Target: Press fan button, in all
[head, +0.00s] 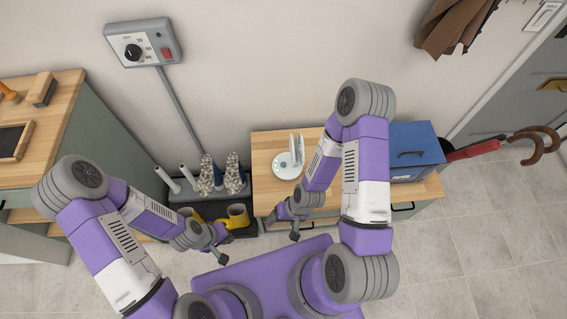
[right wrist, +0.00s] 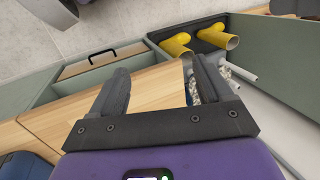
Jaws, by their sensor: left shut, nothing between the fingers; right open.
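The white fan (head: 288,164) stands upright on the wooden-topped cabinet (head: 268,142) in the head view. Its round base carries small green marks at the left; I cannot make out which is the button. My right gripper (head: 282,227) is open and empty, in front of the fan and apart from it in the picture. The right wrist view shows its two spread fingers (right wrist: 162,85) over the wooden top, with the fan out of view. My left gripper (head: 222,257) is shut and empty, low to the left near the yellow boots (head: 238,216).
A blue box (head: 418,142) stands on the cabinet's right side, beside a red umbrella (head: 470,152). A dark tray (head: 246,229) holds the boots, with patterned boots (head: 234,175) behind. A grey control box (head: 143,42) hangs on the wall. Another wooden counter (head: 60,100) stands left.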

